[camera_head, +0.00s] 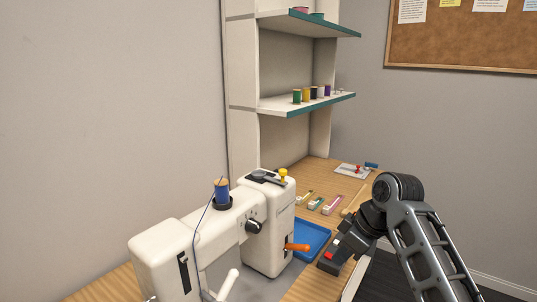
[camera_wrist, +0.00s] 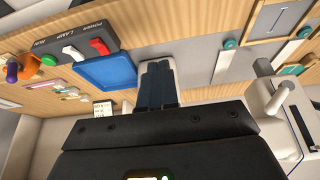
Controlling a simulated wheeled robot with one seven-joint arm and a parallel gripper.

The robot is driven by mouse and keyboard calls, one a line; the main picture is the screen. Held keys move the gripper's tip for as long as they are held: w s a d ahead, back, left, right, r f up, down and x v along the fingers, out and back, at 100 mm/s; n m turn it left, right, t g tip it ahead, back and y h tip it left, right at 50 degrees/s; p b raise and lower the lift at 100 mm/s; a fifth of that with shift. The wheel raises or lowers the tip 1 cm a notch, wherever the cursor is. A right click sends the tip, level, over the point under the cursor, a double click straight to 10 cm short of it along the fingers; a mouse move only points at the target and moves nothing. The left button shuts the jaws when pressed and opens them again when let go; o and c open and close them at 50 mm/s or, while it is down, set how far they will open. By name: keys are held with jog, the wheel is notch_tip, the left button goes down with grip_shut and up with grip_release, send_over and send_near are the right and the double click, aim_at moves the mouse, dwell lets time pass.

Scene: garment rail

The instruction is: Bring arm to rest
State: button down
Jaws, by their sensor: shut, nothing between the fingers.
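My arm (camera_head: 410,215) rises from the lower right in the head view, bends at a black joint and reaches down and left over the wooden table (camera_head: 341,172). My gripper (camera_wrist: 157,66) shows in the wrist view with its two fingers side by side, shut and empty. The fingers appear beside the blue tray (camera_wrist: 107,71) in that view; I cannot tell their height above the table. In the head view the fingertips cannot be clearly made out against the dark wrist and the switch box.
A white sewing machine (camera_head: 266,230) with a blue spool (camera_head: 222,190) stands left of my arm. A dark switch box (camera_wrist: 76,48) with a red switch is close to my wrist. Shelves (camera_head: 305,104) with spools stand behind. A corkboard (camera_head: 460,42) hangs on the right wall.

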jog(key=s+a+f+m+t, duration=0.3)
jog(key=s+a+f+m, duration=0.15)
jog(key=s+f, duration=0.7)
jog(key=s+f+m+t, duration=0.3)
jog(key=s+f, duration=0.3)
jog(key=s, duration=0.6)
jog(key=s+d+r+m+t+h, duration=0.1)
jog(key=s+d+r+t, duration=0.1)
jog(key=s+r, duration=0.4)
jog(key=s+d+r+m+t+h, duration=0.1)
jog(key=s+d+r, duration=0.3)
jog(key=s, duration=0.9)
jog(key=s+d+r+m+t+h, duration=0.1)
jog(key=s+d+r+t, duration=0.1)
jog(key=s+r, duration=0.7)
jog(key=shift+s+d+r+t+h, duration=0.15)
jog(key=shift+s+d+t+h, duration=0.2)
jog(key=shift+d, duration=0.25)
